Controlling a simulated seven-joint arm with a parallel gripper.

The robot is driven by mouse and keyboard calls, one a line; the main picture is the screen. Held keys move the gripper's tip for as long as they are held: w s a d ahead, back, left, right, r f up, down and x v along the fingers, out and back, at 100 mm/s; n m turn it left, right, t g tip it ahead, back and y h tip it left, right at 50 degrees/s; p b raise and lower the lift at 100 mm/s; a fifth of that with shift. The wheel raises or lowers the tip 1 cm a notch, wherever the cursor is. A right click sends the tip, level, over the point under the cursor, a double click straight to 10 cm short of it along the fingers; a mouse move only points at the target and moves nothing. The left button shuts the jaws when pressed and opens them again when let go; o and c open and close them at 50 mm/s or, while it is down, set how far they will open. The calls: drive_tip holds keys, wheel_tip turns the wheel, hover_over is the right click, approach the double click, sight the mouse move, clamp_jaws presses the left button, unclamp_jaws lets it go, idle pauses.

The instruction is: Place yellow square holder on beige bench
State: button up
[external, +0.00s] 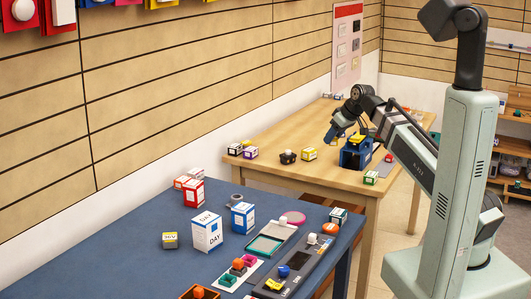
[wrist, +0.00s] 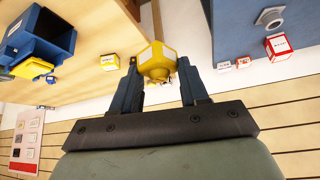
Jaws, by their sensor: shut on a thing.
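My gripper (wrist: 157,75) is shut on a yellow holder (wrist: 156,58), held between its two fingertips in the wrist view. It looks block-like with a rounded opening or collar; its exact shape is hard to tell at this angle. The bench also shows in the wrist view (wrist: 95,22). The held holder appears just past the bench's edge in that view.
A blue table (external: 130,235) in front holds boxes and trays. The bench's left middle has bare wood.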

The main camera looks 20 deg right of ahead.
drive_tip(key=shift+s+a+f+n+g+y, duration=0.55)
drive_tip(key=shift+s+a+f+n+g, duration=1.25)
drive_tip(key=shift+s+a, duration=5.8)
drive_tip(key=shift+s+a+f+n+g+y, duration=0.45)
drive_tip(key=shift+s+a+f+n, duration=2.05)
drive_tip(key=shift+a, duration=8.05)
drive_tip(key=shift+s+a+f+n+g+y, duration=0.8)
drive_tip(key=shift+s+a+n, duration=1.6)
drive_tip(key=shift+s+a, duration=6.3)
drive_tip(key=shift+g, duration=0.25)
drive_tip(key=shift+w+a+f, duration=0.1)
drive_tip(key=shift+f, duration=1.3)
drive_tip(key=shift+w+a+f, duration=0.15)
drive_tip(key=shift+f, duration=1.3)
drive_tip(key=shift+w+a+f, duration=0.1)
drive_tip(key=shift+f, duration=1.3)
drive_tip(key=shift+f, duration=0.15)
drive_tip(key=o, duration=1)
drive_tip(key=shift+o, duration=0.2)
